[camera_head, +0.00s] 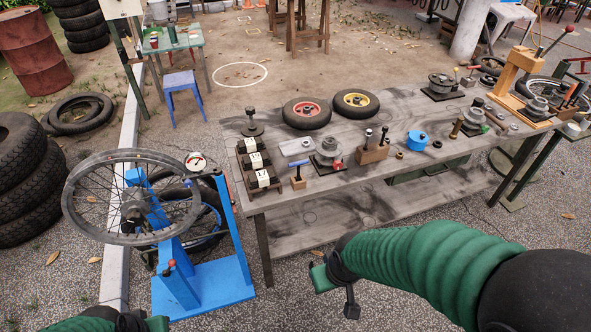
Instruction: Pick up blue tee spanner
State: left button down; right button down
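The blue tee spanner (299,163) stands upright in a small wooden block (298,183) near the front left of the grey workbench. Its blue crossbar is on top and a thin shaft runs down into the block. My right gripper (336,292) is in front of the bench, nearer to me and apart from the spanner. A green part and a dark part show at its end, but its opening is not clear. My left gripper (130,323) is at the bottom left edge, mostly cut off, far from the spanner.
The grey workbench (220,129) also holds a numbered rack (256,160), a hub with a red knob (327,152), a wooden block with dark pegs (372,154) and two small wheels (307,113). A blue wheel stand (215,285) with a spoked wheel is left of the bench.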

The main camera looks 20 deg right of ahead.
aim_at(298, 164)
jog(key=i+j, duration=0.1)
jog(key=i, duration=0.45)
jog(key=i+j, duration=0.15)
jog(key=i, duration=0.4)
jog(key=k+l+z, duration=0.1)
jog(key=z, duration=0.9)
jog(key=i+j+u, duration=0.1)
jog(key=u, duration=0.3)
jog(key=i+u, duration=0.2)
jog(key=u, duration=0.25)
